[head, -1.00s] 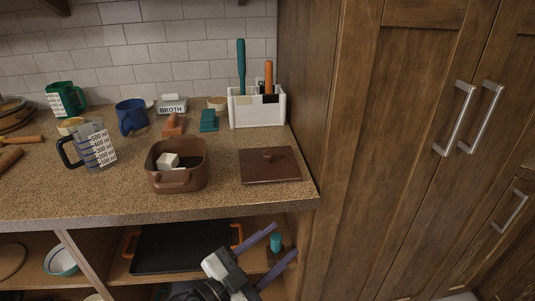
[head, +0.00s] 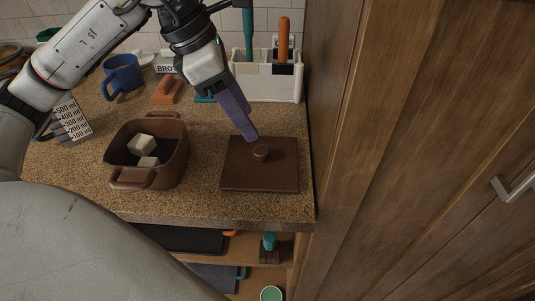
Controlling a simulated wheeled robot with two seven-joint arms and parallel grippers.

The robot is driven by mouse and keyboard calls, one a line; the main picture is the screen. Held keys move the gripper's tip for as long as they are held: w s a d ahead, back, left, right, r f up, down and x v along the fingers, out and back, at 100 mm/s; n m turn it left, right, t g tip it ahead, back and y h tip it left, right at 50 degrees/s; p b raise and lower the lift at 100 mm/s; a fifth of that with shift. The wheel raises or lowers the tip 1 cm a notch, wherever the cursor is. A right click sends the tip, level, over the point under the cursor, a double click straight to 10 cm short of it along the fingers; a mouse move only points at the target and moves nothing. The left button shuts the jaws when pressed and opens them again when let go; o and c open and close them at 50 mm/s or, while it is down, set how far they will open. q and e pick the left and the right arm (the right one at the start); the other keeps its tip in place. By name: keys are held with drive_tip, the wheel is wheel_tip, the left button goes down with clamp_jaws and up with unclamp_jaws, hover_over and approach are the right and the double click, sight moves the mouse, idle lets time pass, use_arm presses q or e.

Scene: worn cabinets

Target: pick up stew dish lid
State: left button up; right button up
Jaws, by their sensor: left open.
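The stew dish lid (head: 275,177) is a flat brown square with a small round knob (head: 261,153) on top. It lies on the speckled counter near its front right corner. My left gripper (head: 250,136) reaches in from the upper left, its purple fingers pointing down just above the lid's back left part, close behind the knob. It is open and holds nothing; one finger largely hides the other. The brown stew dish (head: 146,178) stands to the left of the lid with white cubes in it. My right gripper is not in view.
A white utensil holder (head: 272,84) stands behind the lid, against the wooden cabinet side. A blue mug (head: 122,75), an orange-brown block (head: 166,92) and a measuring cup (head: 71,122) stand farther left. Bare counter (head: 205,170) lies between dish and lid.

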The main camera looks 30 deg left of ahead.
sight(262, 150)
use_arm(q)
drive_tip(key=x, duration=0.7)
drive_tip(key=shift+s+f+p, duration=0.3)
drive_tip(key=shift+s, duration=0.05)
drive_tip(key=shift+w+d+f, duration=0.2)
drive_tip(key=shift+f, duration=0.3)
drive_tip(key=c, duration=1.1)
drive_tip(key=shift+r, duration=0.15)
